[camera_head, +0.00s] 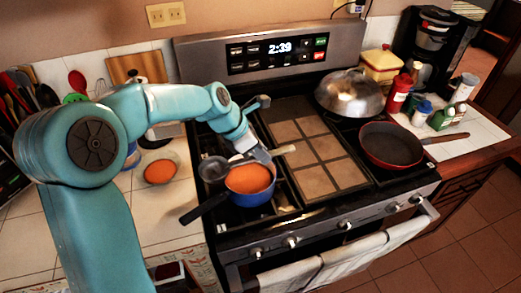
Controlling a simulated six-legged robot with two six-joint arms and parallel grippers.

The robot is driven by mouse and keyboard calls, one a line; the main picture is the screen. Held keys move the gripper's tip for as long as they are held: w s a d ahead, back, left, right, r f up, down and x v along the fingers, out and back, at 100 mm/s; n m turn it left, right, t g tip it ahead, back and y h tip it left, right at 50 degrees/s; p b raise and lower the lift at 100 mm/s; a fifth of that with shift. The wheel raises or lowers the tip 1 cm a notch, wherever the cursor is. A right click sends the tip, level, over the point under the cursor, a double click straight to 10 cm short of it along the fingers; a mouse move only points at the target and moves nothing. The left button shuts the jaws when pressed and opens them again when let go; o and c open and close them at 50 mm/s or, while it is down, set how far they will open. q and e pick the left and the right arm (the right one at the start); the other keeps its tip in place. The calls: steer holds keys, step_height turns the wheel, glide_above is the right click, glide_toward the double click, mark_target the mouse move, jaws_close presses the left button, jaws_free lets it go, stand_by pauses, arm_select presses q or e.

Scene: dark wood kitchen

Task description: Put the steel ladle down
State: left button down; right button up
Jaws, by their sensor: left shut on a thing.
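My left arm comes in from the left, and its gripper (259,155) is shut on the handle of the steel ladle (213,168). The ladle's round bowl is to the left of the gripper, and the pale end of its handle sticks out to the right. The ladle is over the back rim area of a blue pot (262,197) filled with orange soup. I cannot tell whether the ladle touches the pot. The fingers hide part of the handle. My right gripper is not in view.
The pot's dark handle juts out front left. A tiled griddle (305,160) covers the stove's middle and looks clear. A red pan (390,147) and a domed steel lid (349,92) are on the right. A bowl of orange food (160,171) stands on the left counter.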

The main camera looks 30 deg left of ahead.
mark_target(237, 161)
arm_select(q)
steer(key=shift+w+f, duration=0.1)
steer(key=shift+f, duration=0.35)
steer(key=c, duration=1)
jaws_free()
steer(key=shift+r, duration=0.3)
steer(key=v, duration=1.2)
steer(key=shift+r, duration=0.4)
